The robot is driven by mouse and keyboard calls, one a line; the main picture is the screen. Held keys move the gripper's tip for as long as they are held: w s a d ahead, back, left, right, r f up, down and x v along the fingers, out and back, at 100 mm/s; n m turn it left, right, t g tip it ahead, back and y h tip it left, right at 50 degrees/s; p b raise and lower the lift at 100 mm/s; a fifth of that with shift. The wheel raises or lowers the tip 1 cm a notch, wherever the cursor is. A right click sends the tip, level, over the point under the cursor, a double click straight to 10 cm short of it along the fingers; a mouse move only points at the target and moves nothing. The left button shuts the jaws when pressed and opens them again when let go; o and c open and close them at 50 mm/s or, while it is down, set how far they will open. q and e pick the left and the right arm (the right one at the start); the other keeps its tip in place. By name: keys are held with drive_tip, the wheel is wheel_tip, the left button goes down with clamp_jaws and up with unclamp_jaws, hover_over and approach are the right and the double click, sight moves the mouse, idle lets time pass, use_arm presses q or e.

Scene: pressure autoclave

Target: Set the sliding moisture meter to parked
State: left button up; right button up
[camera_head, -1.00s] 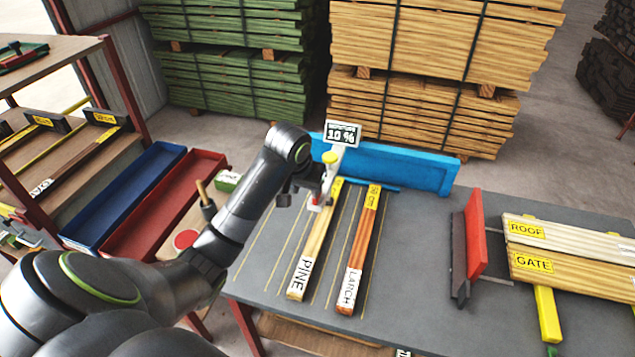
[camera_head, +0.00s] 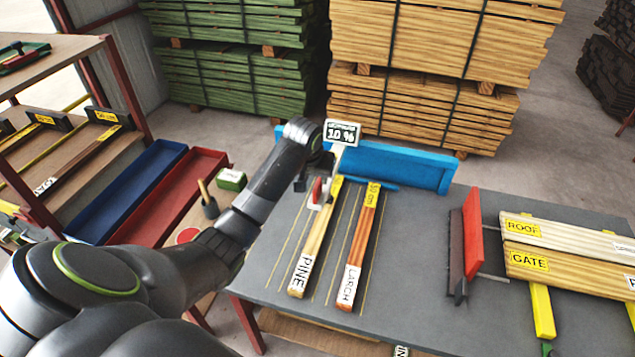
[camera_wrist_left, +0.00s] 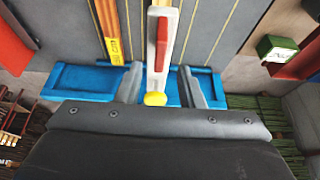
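The moisture meter (camera_head: 342,132) stands at the back of the grey table, its display reading 10 %. Its white body (camera_wrist_left: 152,45) with a red lever (camera_wrist_left: 161,42) and yellow knob (camera_wrist_left: 155,99) shows in the left wrist view. My left gripper (camera_head: 313,184) is at the meter, its wrist covering the knob in the head view. In the left wrist view the gripper's fingers (camera_wrist_left: 160,72) are apart, one on each side of the white body, with gaps. The meter is over the pine board (camera_head: 315,240); the larch board (camera_head: 360,245) lies to its right. My right gripper is out of view.
A blue fence (camera_head: 400,165) runs along the table's back. A red-faced stop (camera_head: 472,240) and boards labelled ROOF and GATE (camera_head: 560,245) are at right. Blue and red trays (camera_head: 125,195) and a green box (camera_head: 231,180) are at left. The table's middle is clear.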

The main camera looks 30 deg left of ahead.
sight(317, 184)
use_arm(q)
drive_tip(key=shift+p+x, duration=0.5)
drive_tip(key=shift+x, duration=2.7)
drive_tip(key=shift+c, duration=0.2)
clamp_jaws()
